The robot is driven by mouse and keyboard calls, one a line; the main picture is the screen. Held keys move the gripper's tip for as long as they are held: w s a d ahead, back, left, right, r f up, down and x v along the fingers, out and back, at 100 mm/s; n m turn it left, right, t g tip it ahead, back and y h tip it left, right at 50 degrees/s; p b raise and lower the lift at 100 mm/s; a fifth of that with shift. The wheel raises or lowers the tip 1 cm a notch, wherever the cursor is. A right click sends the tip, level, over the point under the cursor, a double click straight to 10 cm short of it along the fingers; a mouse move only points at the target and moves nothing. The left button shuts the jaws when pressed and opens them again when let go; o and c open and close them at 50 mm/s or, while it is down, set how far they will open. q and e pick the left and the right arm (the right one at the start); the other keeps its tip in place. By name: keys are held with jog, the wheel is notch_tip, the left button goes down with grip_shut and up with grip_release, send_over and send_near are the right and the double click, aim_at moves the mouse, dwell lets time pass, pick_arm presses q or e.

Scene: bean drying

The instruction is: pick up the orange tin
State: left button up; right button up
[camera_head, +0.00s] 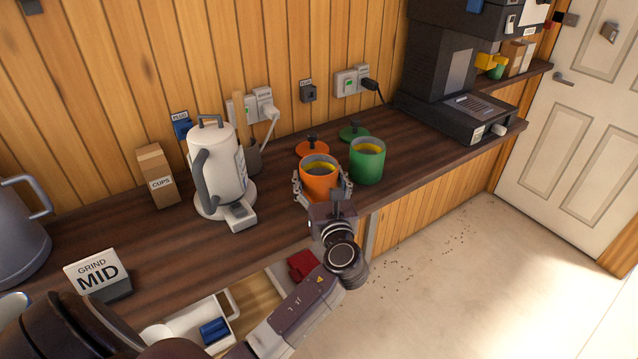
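My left gripper (321,186) reaches in from the front, with one finger on each side of the orange tin. The fingers are very close to its walls; whether they press on it is not clear. The gripper's body hides the tin's lower front. My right gripper is not in view.
A green tin (366,162) stands close on the right, its green lid (353,131) behind. A white kettle (217,170) stands left. A dark machine (458,90) is at the right end. An open drawer (262,303) juts out below the counter (180,245).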

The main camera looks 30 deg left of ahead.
pick_arm(q)
jog(key=c, duration=0.7)
jog(key=shift+c, duration=0.2)
notch_tip(320, 180, up, 20)
jog(key=shift+b, duration=0.3)
